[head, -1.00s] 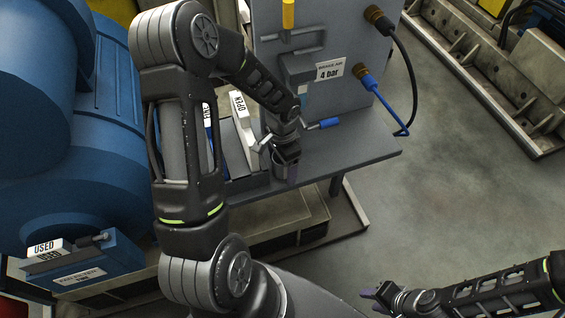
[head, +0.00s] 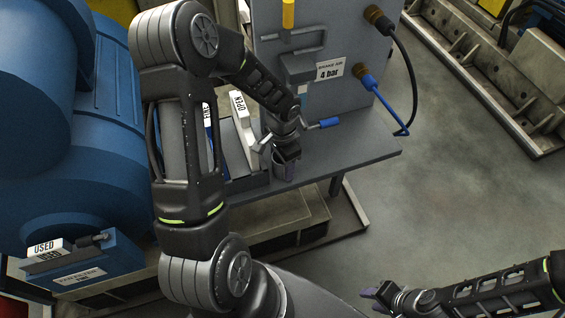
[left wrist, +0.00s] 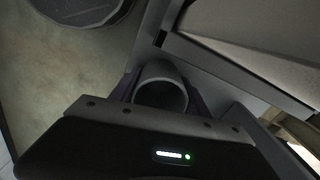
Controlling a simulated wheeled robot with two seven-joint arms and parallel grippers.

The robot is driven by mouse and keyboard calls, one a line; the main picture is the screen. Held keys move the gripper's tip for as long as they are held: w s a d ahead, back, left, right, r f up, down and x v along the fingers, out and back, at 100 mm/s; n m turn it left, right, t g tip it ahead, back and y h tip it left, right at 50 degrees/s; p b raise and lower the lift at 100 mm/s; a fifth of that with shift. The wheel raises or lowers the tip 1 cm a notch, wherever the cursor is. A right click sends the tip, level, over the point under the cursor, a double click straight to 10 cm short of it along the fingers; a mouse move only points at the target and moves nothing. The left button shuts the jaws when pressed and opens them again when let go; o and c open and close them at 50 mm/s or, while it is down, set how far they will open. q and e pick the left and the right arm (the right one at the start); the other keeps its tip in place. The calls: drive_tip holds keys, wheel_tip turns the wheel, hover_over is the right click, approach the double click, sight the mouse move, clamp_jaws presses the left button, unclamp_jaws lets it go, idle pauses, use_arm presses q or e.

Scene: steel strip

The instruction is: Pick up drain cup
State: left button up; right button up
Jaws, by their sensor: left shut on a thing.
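The drain cup is a small grey round cup. In the left wrist view the cup (left wrist: 160,88) sits between my left gripper's fingers, its open mouth toward the camera. In the head view my left gripper (head: 287,163) is over the front edge of the grey shelf (head: 345,152), below the steel cabinet, and is shut on the cup (head: 280,168). The gripper partly hides the cup there. I cannot tell whether the cup touches the shelf. My right gripper (head: 376,293) is low at the right, away from the shelf; its finger gap is unclear.
A blue-handled valve lever (head: 326,123) is just right of my left gripper. A box marked OPEN (head: 240,118) stands left of it. The cabinet (head: 335,40) with hoses rises behind. A USED bin (head: 80,262) is at lower left.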

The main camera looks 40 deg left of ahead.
use_arm(q)
drive_tip(key=shift+c, duration=1.2)
drive_tip(key=shift+r, duration=0.15)
wheel_tip(320, 180, up, 10)
drive_tip(key=shift+f+b, duration=0.1)
drive_tip(key=shift+b, duration=0.2)
drive_tip(key=o, duration=0.8)
drive_tip(key=c, duration=0.8)
